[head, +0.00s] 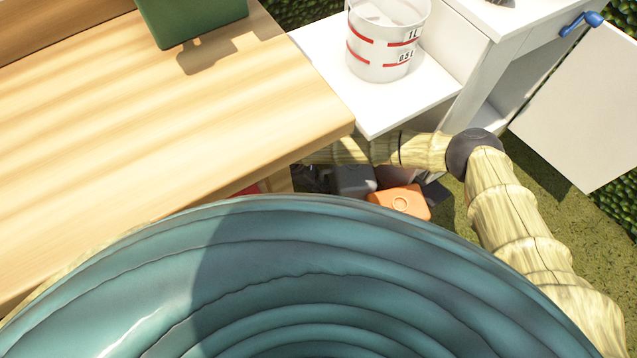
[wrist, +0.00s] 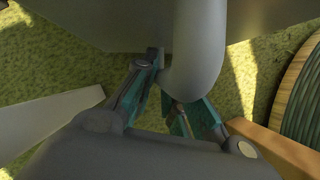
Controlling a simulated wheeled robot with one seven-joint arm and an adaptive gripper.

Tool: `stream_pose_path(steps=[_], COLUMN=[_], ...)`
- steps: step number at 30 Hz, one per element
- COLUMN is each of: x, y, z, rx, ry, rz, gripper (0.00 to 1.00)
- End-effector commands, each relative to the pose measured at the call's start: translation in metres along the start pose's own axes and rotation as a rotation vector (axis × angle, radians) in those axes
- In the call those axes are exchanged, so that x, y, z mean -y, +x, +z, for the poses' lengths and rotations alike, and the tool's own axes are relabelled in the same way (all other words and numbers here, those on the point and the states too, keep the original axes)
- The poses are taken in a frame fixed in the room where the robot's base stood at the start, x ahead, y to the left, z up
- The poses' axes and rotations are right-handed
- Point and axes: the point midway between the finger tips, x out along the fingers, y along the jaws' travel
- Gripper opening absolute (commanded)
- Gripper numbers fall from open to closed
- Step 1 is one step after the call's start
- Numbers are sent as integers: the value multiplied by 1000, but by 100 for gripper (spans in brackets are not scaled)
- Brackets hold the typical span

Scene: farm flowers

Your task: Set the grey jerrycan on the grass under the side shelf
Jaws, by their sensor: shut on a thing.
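In the wrist view my gripper (wrist: 168,90) is shut on the curved handle of the grey jerrycan (wrist: 202,45). The handle runs between the two teal fingers, and the grey body fills the top of that view. Grass (wrist: 70,68) shows beyond and beside it. In the head view my arm reaches left below the white side shelf (head: 372,118). My gripper and the held jerrycan cannot be made out clearly there, with the low area partly hidden by my own body. I cannot tell whether the jerrycan touches the grass.
A measuring bucket (head: 388,45) stands on the shelf. A wooden table (head: 170,130) with a green box (head: 192,20) is at left. Orange (head: 402,201) and dark grey (head: 353,181) blocks show low down. The wrist view shows a hose reel (wrist: 300,100), a wooden beam (wrist: 275,152) and a pale panel (wrist: 45,120).

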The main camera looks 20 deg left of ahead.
Motion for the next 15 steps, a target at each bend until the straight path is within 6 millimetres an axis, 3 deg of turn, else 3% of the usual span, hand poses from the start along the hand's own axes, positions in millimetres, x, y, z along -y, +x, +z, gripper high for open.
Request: stream_pose_path(steps=[6,15], x=[-1,-1], y=[18,21], z=[-6,-6], rx=[1,0], ry=[5,8], rz=[-1,-2], gripper=[0,0])
